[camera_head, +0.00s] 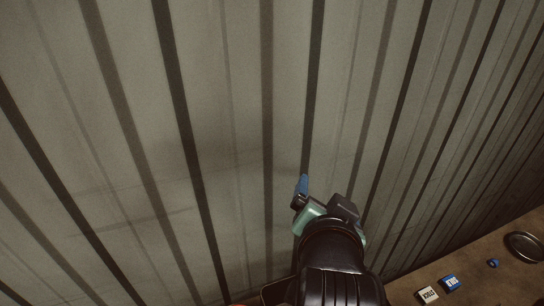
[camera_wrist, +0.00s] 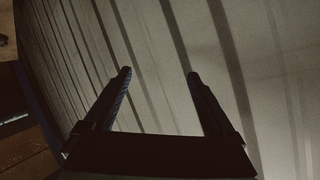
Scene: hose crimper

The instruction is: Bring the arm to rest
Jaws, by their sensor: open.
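My gripper (camera_wrist: 159,75) is open in the wrist view, with its two dark fingers apart and nothing between them. Beyond the fingers is only the grey ribbed wall. In the head view my gripper (camera_head: 301,188) shows as a small blue fingertip at the end of my black and pale green arm. It is raised in front of the wall, left of the brown surface. How far the fingers are from the wall I cannot tell.
The ribbed wall (camera_head: 230,120) fills most of the head view.

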